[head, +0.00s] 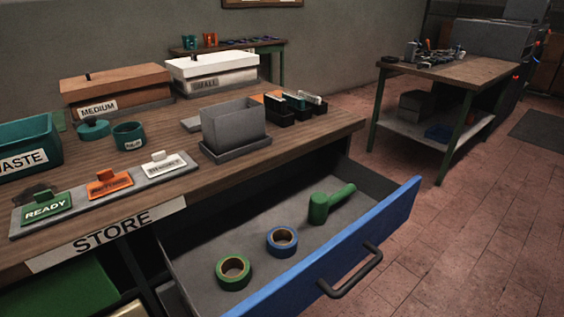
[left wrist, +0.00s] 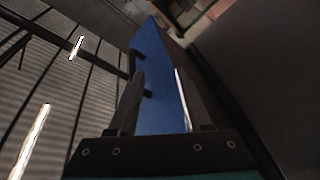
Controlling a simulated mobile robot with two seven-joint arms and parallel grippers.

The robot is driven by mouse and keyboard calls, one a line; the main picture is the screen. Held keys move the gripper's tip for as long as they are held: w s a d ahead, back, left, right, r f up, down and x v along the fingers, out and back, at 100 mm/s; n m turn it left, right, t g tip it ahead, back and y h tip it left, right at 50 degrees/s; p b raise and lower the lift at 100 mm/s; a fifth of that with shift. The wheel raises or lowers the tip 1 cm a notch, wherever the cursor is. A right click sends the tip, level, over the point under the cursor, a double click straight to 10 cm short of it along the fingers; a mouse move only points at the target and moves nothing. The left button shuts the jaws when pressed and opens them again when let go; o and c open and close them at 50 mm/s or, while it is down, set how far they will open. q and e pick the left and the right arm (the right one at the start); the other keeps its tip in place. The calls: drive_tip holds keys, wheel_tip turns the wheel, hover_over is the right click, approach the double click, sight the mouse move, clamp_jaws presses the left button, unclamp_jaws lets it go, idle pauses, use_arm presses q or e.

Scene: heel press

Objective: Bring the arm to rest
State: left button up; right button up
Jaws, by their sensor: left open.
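My left gripper (left wrist: 160,78) shows in the left wrist view with its two fingers apart and nothing between the tips that I can see held. A blue panel (left wrist: 155,50) with dark fittings lies beyond the fingers; it looks like the drawer front, but I cannot tell how far off it is. In the head view the blue drawer front (head: 345,250) stands pulled out with a dark handle (head: 350,271). Neither arm shows in the head view. The right gripper is not in view.
The open drawer (head: 205,255) holds a green tape roll (head: 233,287), a blue tape roll (head: 282,254) and a green mallet (head: 318,208). The workbench (head: 335,125) carries boxes, a grey bin (head: 234,122) and label stands. A second table (head: 470,75) stands right; floor between is clear.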

use_arm(q)
drive_tip(key=s+a+f+m+g+y+p, duration=0.1)
drive_tip(key=a+f+m+g+y+p, duration=0.15)
drive_tip(key=a+f, duration=0.55)
drive_tip(key=s+a+f+m+g+y+p, duration=0.15)
drive_tip(key=a+f+g+y, duration=0.35)
drive_tip(key=f, duration=0.6)
drive_tip(key=s+a+f+g+y+p, duration=0.1)
drive_tip(key=s+a+f+g+y, duration=0.1)
drive_tip(key=s+a, duration=0.6)
drive_tip(key=s+a+f+m+g+y+p, duration=0.1)
drive_tip(key=s+a+f+g, duration=0.3)
drive_tip(key=s+a+f, duration=0.3)
drive_tip(key=shift+s+a+f+y+p, duration=0.35)
drive_tip(key=shift+s+a, duration=0.2)
drive_tip(key=shift+s, duration=0.35)
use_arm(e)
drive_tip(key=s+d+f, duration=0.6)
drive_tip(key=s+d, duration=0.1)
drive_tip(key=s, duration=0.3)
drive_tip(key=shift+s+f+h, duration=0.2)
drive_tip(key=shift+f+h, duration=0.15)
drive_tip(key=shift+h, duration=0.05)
